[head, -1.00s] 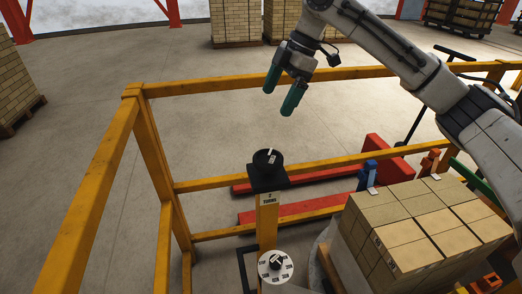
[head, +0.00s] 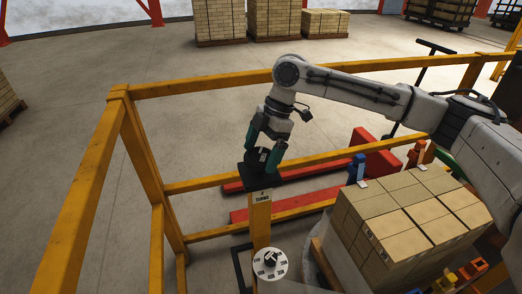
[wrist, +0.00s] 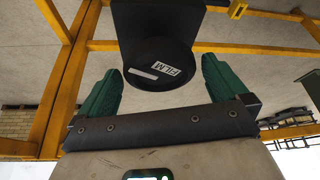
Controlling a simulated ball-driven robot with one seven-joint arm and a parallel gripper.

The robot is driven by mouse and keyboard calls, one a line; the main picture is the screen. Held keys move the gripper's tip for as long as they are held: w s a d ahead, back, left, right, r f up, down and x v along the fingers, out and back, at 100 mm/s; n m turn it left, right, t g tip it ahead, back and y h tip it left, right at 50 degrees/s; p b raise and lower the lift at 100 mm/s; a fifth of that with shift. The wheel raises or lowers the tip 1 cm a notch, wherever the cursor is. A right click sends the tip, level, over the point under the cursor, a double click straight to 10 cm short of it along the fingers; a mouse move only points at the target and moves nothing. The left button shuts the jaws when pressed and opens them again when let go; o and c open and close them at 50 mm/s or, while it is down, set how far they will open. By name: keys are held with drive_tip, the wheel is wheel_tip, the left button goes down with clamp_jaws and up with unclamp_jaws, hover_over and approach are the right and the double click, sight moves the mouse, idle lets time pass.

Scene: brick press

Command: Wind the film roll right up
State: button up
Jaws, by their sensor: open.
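The film roll's black round knob (wrist: 158,62), marked FILM with a white stripe beside the word, sits on a black plate (head: 290,181). The plate tops a yellow post (head: 260,225) with a label reading TURNS; its number is too small to read. My gripper (head: 262,154) has its green fingers apart at the knob, pointing down. In the wrist view my gripper (wrist: 161,66) has one finger on each side of the knob, with a gap on both sides. In the head view the fingers partly hide the knob.
A white dial with a black knob (head: 270,263) stands low in front of the post. Yellow rails (head: 120,170) run left and behind. A stack of tan bricks (head: 410,215) stands right, with a red pallet truck (head: 375,160) behind it.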

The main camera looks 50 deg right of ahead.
drive_tip(key=shift+f, duration=0.2)
drive_tip(key=c, duration=0.9)
drive_tip(key=shift+o, duration=0.2)
drive_tip(key=shift+m, duration=0.3)
